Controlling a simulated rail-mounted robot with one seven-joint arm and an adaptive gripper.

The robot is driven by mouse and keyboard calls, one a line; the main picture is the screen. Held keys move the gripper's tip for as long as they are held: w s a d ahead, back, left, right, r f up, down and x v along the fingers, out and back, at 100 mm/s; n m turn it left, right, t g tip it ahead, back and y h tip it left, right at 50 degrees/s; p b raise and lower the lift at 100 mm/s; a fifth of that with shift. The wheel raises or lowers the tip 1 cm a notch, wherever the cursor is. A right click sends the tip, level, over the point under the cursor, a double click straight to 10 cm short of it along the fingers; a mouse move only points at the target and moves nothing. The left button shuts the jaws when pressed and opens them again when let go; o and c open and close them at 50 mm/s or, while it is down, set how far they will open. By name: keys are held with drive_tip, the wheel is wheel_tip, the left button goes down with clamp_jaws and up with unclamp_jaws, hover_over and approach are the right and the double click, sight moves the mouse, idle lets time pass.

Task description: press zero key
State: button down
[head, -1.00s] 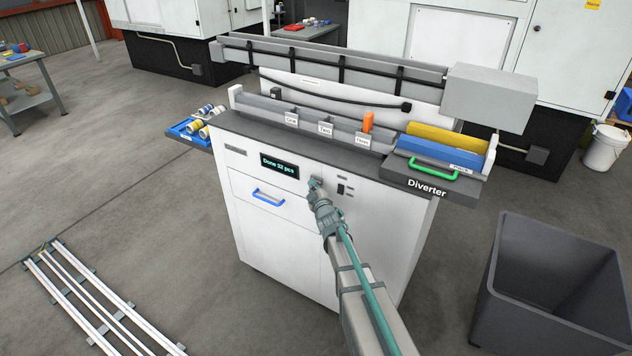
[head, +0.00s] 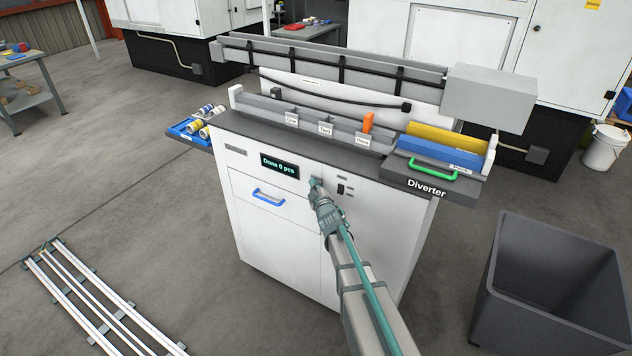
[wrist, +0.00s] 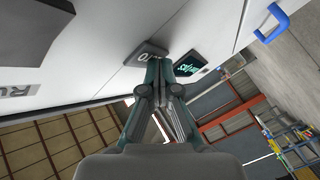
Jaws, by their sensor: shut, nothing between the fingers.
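The zero key is on a grey plate (wrist: 148,49) with a "0" mark, on the white front of the cabinet in the wrist view. My gripper (wrist: 163,62) is shut and empty, with its fingertips against or very close to this plate; the fingers hide part of it, and I cannot tell if the key is pushed in. In the head view my gripper (head: 316,184) is at the cabinet front, just right of the dark display (head: 279,166). The display reads "Done 0 pcs".
A black switch (head: 341,189) is on the panel right of my gripper. A blue drawer handle (head: 268,195) sticks out below the display. The grey diverter (head: 427,187) with a green handle juts out at the upper right. A grey bin (head: 545,225) stands on the floor at right.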

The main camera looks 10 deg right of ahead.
drive_tip(key=shift+s+a+b, duration=0.55)
drive_tip(key=shift+s+b, duration=0.05)
drive_tip(key=shift+b, duration=0.55)
drive_tip(key=s+a+b, duration=0.1)
drive_tip(key=b, duration=0.2)
drive_tip(key=s+a+b, duration=0.2)
drive_tip(key=b, duration=0.2)
drive_tip(key=shift+s+a, duration=0.2)
drive_tip(key=shift+s, duration=0.1)
idle(0.4)
